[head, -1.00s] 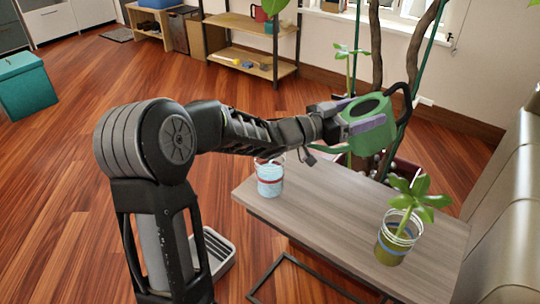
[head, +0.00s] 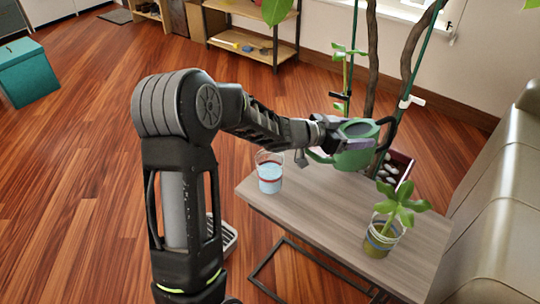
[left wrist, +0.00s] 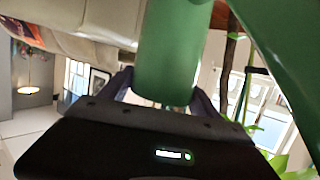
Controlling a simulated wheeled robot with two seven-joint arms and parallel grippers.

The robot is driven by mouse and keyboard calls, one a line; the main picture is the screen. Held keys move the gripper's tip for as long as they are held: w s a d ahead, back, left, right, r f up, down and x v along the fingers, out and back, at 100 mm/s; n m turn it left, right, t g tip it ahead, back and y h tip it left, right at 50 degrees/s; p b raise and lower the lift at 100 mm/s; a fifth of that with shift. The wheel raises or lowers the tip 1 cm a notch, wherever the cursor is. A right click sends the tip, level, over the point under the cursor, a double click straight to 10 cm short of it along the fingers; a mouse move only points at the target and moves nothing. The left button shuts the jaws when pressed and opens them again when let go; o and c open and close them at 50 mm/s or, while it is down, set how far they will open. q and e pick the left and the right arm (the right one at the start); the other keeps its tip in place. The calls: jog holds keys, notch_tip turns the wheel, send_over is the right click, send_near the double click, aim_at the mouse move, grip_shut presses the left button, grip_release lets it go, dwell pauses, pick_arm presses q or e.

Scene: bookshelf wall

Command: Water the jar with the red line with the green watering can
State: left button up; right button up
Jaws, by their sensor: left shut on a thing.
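The green watering can (head: 357,154) is held above the grey table by my left gripper (head: 345,137), which is shut on it. Its opening faces up, and its spout points left toward the jar with the red line (head: 269,174). This clear jar stands upright near the table's left corner and holds pale blue liquid. The spout tip is to the right of the jar and apart from it. In the left wrist view a green part of the can (left wrist: 167,55) sits between the fingers. My right gripper is not in view.
A second jar (head: 378,244), with a blue line and a leafy plant (head: 397,203), stands at the table's front right. Plant stems rise behind the grey table (head: 325,212). A beige sofa (head: 490,200) borders the right, and a shelf (head: 250,38) stands at the back.

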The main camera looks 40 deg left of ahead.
aim_at(390, 115)
pick_arm(q)
jog(key=shift+r, duration=0.15)
jog(key=w+d+r+p, duration=0.1)
jog(key=w, duration=0.1)
jog(key=w+d+r+p, duration=0.1)
jog(key=w, duration=0.1)
jog(key=w+d+r+p, duration=0.1)
jog(key=d+p, duration=0.1)
jog(key=shift+w+r, duration=0.4)
jog(key=shift+w+d+r, duration=0.1)
jog(key=shift+w+d, duration=0.2)
jog(key=shift+w, duration=0.05)
